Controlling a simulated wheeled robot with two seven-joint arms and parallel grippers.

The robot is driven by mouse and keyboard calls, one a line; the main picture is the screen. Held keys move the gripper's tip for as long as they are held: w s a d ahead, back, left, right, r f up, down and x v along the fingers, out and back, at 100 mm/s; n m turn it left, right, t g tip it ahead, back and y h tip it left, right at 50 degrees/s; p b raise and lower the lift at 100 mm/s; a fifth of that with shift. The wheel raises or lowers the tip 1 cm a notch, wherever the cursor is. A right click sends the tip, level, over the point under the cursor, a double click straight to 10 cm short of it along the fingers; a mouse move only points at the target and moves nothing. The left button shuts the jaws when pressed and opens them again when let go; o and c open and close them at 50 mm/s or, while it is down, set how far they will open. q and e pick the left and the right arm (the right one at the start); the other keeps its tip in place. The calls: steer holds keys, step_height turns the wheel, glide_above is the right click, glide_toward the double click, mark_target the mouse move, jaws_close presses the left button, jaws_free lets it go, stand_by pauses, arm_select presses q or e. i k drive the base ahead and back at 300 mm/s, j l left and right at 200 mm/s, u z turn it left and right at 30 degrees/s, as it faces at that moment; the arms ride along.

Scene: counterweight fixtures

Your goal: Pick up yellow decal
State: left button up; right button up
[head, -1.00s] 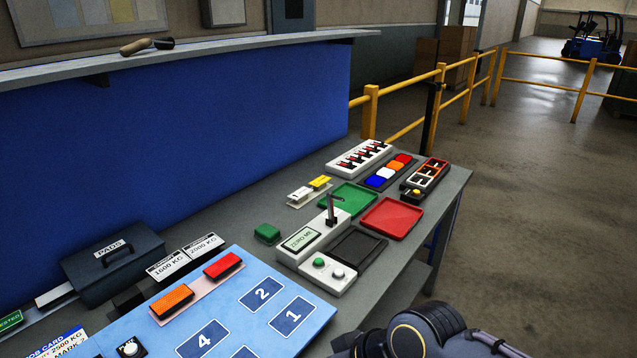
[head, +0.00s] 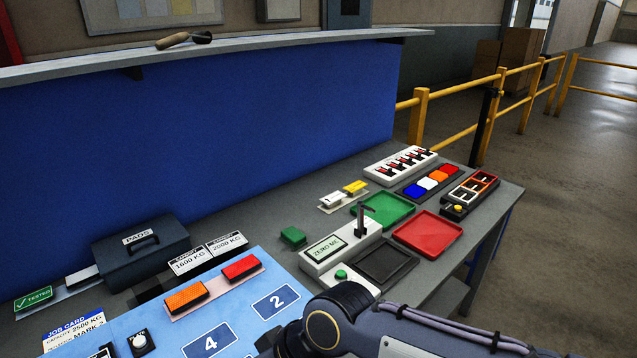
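A small yellow piece with dark print (head: 356,186), probably the yellow decal, lies at the back of the bench beside a similar white piece (head: 332,200), both on a pale backing. Nothing touches the yellow piece. Part of my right arm crosses the lower right of the head view, in front of the bench, but its gripper is outside the picture. My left arm and gripper do not show.
Near the yellow piece are a green tray (head: 400,212), a red tray (head: 447,238), a white lever rack (head: 400,153) and a black strip of coloured squares (head: 406,191). A scale unit with an upright lever (head: 342,246) stands in front. A dark toolbox (head: 110,265) is at left.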

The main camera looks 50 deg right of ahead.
mark_target(352, 188)
steer(key=k+l+u, duration=0.2)
steer(key=l, duration=0.25)
steer(key=l+u, duration=0.2)
steer(key=l, duration=0.2)
steer(key=k+l+u, duration=0.2)
steer(key=l, duration=0.2)
steer(key=k+l+u, duration=0.2)
steer(key=l, duration=0.15)
steer(key=k+l, duration=0.2)
steer(key=l, duration=0.2)
steer(key=k+l, duration=0.15)
steer(key=l, duration=0.2)
steer(key=k+l+u, duration=0.1)
steer(key=l, duration=0.3)
steer(key=k+l, duration=0.5)
steer(key=l, duration=0.25)
steer(key=k+l, duration=0.2)
steer(key=l, duration=0.15)
steer(key=i+l, duration=0.15)
steer(key=u, duration=0.05)
